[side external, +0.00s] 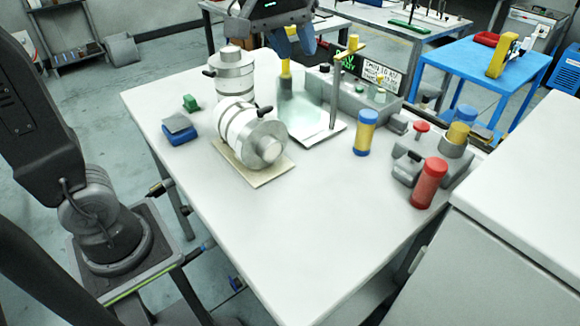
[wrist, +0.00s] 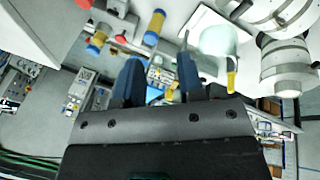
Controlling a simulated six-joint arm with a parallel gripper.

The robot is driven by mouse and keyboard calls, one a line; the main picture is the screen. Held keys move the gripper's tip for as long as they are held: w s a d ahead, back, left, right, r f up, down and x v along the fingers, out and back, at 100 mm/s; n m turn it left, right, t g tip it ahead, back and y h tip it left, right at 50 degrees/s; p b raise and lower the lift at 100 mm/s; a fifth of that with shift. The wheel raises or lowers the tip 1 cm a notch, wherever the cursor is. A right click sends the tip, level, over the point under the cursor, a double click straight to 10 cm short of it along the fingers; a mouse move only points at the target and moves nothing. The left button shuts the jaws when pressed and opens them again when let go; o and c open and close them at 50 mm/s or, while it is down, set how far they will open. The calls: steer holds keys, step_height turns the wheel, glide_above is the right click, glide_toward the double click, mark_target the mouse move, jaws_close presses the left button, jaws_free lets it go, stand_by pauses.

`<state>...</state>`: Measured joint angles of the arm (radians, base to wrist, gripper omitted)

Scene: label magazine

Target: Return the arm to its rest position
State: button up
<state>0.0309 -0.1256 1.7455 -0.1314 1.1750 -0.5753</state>
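My gripper (side external: 296,49) is high over the far side of the white table, at the top of the side view. Its two blue fingers are apart, with nothing seen between them. The wrist view shows the open gap of my gripper (wrist: 159,66) too. An upright yellow piece (side external: 286,70) shows just below one finger in the side view; whether they touch cannot be told. A yellow piece (wrist: 231,80) also shows beside the right finger in the wrist view, outside the gap.
Two white-and-metal drums (side external: 232,72) (side external: 243,128) stand and lie on the table (side external: 260,235). A pale translucent block (side external: 298,112), a thin post (side external: 334,95), a blue-yellow cylinder (side external: 366,133) and a red cylinder (side external: 429,183) are nearby. The table's front is clear.

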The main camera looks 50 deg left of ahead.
steer(key=s+a+f+m, duration=0.1)
steer(key=s+f+m, duration=0.2)
steer(key=s+f, duration=0.2)
steer(key=s+a+f+m+t+y, duration=0.1)
steer(key=s+f, duration=0.4)
steer(key=s, duration=0.6)
steer(key=a+m, duration=0.1)
steer(key=m, duration=0.1)
steer(key=shift+f+m+t+y, duration=0.3)
steer(key=shift+f, duration=0.05)
